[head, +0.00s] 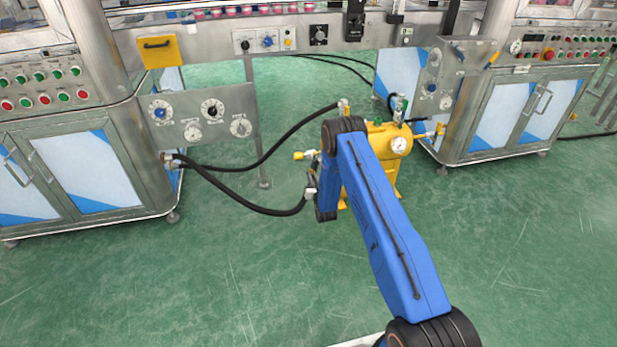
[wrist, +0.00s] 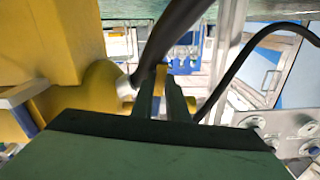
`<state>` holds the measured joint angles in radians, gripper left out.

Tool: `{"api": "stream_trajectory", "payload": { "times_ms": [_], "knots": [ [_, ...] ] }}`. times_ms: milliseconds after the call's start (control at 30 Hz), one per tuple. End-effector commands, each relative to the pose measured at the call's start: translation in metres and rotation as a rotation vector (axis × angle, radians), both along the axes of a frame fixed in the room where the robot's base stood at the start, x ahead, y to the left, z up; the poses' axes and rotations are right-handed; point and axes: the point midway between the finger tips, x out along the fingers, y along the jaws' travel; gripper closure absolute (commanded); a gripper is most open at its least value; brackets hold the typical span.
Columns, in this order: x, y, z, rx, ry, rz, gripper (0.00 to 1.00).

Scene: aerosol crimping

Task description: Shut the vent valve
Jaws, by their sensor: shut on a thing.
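In the wrist view my gripper (wrist: 161,92) is shut on a narrow yellow handle (wrist: 160,78), which shows upright between its two dark fingers. This looks like a valve handle beside the yellow tank's rounded fitting (wrist: 103,88); I cannot tell how far it is turned. In the head view the yellow tank (head: 397,143) stands on the floor with a round gauge on its front, and my blue arm hides much of it. A yellow-ended side fitting (head: 304,155) sticks out left, and another yellow fitting (head: 430,134) sticks out right. My gripper is mostly hidden there.
Control cabinets stand left and right (head: 490,112). The green floor (head: 200,290) in front is clear.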

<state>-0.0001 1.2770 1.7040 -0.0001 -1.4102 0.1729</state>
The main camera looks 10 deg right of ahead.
Motion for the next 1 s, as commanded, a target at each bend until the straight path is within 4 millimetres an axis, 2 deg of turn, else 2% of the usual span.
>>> {"api": "stream_trajectory", "payload": {
  "times_ms": [400,933,967,1000],
  "knots": [
    [0.0,-0.014,-0.002,-0.169,0.001,0.0,1.0],
    [0.0,-0.016,-0.001,-0.189,0.001,-0.001,1.0],
    [0.0,-0.016,-0.001,-0.189,0.001,-0.001,0.8],
    [0.0,-0.016,-0.001,-0.189,0.001,-0.001,0.7]
  ]
}}
